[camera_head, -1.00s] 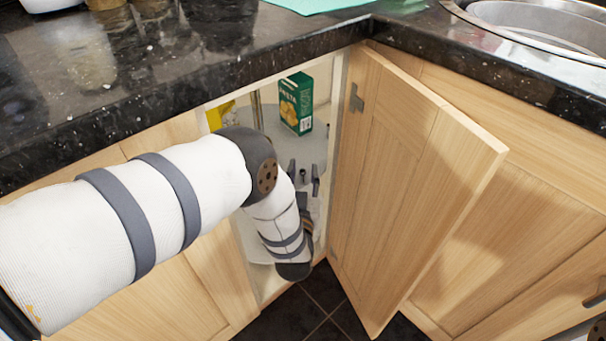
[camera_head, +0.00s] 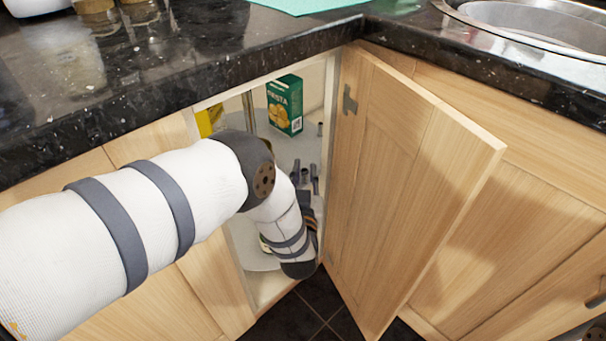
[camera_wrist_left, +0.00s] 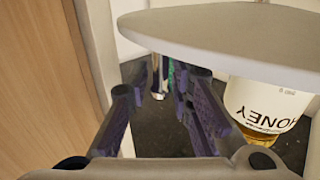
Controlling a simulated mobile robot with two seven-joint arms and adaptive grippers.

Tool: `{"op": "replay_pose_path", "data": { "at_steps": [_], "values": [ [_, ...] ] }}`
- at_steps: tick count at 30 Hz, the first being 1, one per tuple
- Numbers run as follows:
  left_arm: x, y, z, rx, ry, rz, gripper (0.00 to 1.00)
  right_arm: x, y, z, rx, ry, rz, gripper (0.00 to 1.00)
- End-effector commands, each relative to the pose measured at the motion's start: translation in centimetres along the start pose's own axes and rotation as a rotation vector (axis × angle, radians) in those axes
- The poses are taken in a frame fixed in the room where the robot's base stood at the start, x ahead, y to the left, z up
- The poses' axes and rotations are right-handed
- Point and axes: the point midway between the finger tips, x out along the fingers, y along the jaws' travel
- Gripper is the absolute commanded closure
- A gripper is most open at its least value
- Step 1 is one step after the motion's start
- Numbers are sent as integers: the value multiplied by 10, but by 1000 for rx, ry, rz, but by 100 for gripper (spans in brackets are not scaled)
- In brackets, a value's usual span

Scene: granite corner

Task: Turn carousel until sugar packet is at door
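The carousel (camera_head: 302,150) is a pale round shelf inside the open corner cabinet. A green pasta box (camera_head: 285,104) stands on it near the door opening. In the left wrist view the fingers (camera_wrist_left: 160,100) are apart, with a narrow gap. No sugar packet can be made out; a yellow thing (camera_head: 204,122) at the left edge is mostly hidden.
The cabinet door (camera_head: 400,190) stands open on the right. A metal pole (camera_head: 249,110) rises inside. The dark granite counter (camera_head: 180,70) overhangs above my arm. In the left wrist view a honey jar (camera_wrist_left: 262,105) appears upside down against a shelf (camera_wrist_left: 225,30).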

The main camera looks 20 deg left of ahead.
Motion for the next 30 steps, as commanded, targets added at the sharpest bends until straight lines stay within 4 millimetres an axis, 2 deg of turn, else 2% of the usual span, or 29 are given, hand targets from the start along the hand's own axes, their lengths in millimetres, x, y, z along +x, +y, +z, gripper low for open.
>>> {"op": "replay_pose_path", "data": {
  "at_steps": [8,11,14,18,22,26,30],
  "values": [
    [0,0,0,0,1,0,68,0,0,0,0,0,0,100],
    [-5,0,0,1,-1,0,68,0,0,0,0,0,0,100],
    [-25,1,0,2,-3,3,68,0,0,0,0,0,0,100],
    [-64,1,1,1,-4,2,68,0,0,0,0,0,0,100],
    [-96,0,1,2,-3,2,68,0,0,0,0,0,0,100],
    [-114,0,0,0,-1,2,68,0,0,0,0,0,0,100],
    [-120,0,0,0,1,0,68,0,0,0,0,0,0,100]
  ]
}}
